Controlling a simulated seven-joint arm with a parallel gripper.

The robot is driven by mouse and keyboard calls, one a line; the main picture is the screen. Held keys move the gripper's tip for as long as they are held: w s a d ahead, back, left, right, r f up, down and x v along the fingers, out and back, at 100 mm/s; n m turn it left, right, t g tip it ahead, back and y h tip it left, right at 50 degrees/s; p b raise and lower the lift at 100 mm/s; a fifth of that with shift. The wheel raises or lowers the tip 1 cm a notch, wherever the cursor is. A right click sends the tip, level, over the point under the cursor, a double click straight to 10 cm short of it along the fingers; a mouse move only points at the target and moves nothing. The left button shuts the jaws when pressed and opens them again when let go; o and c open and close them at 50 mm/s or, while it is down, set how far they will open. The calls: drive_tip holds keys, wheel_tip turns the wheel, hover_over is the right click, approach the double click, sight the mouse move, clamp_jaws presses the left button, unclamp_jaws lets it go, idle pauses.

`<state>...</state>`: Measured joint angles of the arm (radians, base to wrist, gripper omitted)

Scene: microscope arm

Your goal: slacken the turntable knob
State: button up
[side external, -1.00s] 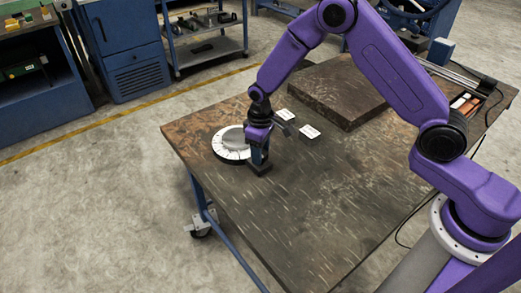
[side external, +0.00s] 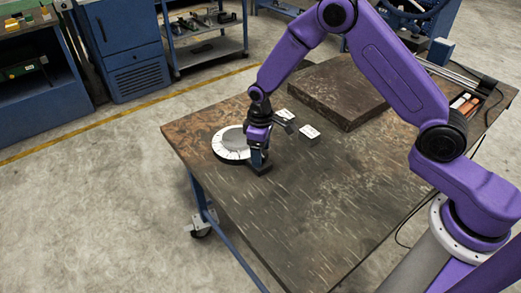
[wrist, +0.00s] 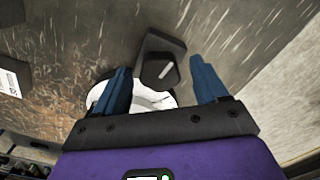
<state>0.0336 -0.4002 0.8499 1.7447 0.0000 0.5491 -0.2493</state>
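The turntable is a white-rimmed disc with dark tick marks and a grey top (side external: 221,149), near the table's left corner in the side view. Its white rim also shows below the knob in the wrist view (wrist: 150,99). In the side view, my gripper (side external: 258,157) hides the knob.
Two small white-topped blocks (side external: 309,134) (side external: 285,115) stand right of the turntable. A thick dark slab (side external: 335,88) lies farther back. The table's front (side external: 300,215) is clear.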

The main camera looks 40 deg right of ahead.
wheel_tip(320, 180, up, 17)
drive_tip(key=shift+r, duration=0.2)
idle(0.6)
drive_tip(key=shift+s, duration=0.1)
drive_tip(key=s+r+n, duration=0.3)
drive_tip(key=s, duration=1.5)
drive_tip(key=s+d+n, duration=0.1)
drive_tip(key=s+d, duration=0.3)
drive_tip(key=s, duration=0.4)
drive_tip(key=s+d+f+n, duration=0.1)
drive_tip(key=s+d, duration=0.3)
drive_tip(key=s, duration=0.4)
drive_tip(key=shift+d+n, duration=0.25)
drive_tip(key=shift+n, duration=0.05)
drive_tip(key=shift+c, duration=0.3)
